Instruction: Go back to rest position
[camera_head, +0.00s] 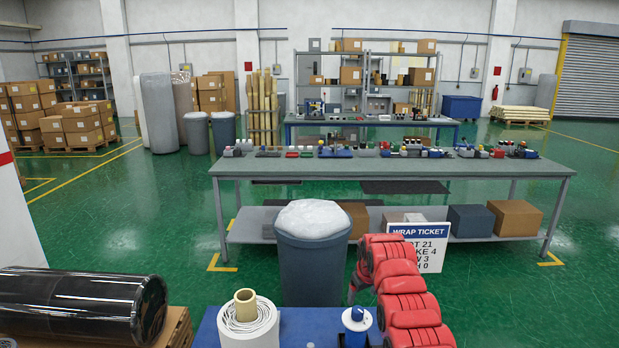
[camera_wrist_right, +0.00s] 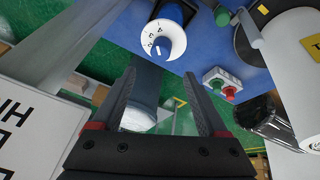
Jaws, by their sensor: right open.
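My right arm comes up from the bottom of the head view as a chain of red links. My right gripper (camera_head: 356,284) is at its far end, beside the grey bin, its fingers hard to make out there. In the right wrist view my right gripper (camera_wrist_right: 161,78) shows two dark fingers spread apart with nothing held between them. The bin with its white bag shows beyond the gap. My left arm and gripper are in neither view.
A blue bench (camera_head: 290,325) in front carries a white roll (camera_head: 262,330) and a white dial (camera_head: 356,320). A black wrapped roll (camera_head: 75,305) lies at left. The grey bin (camera_head: 313,270), WRAP TICKET sign (camera_head: 430,250) and long table (camera_head: 390,170) stand beyond. A button box (camera_wrist_right: 222,84) shows in the wrist view.

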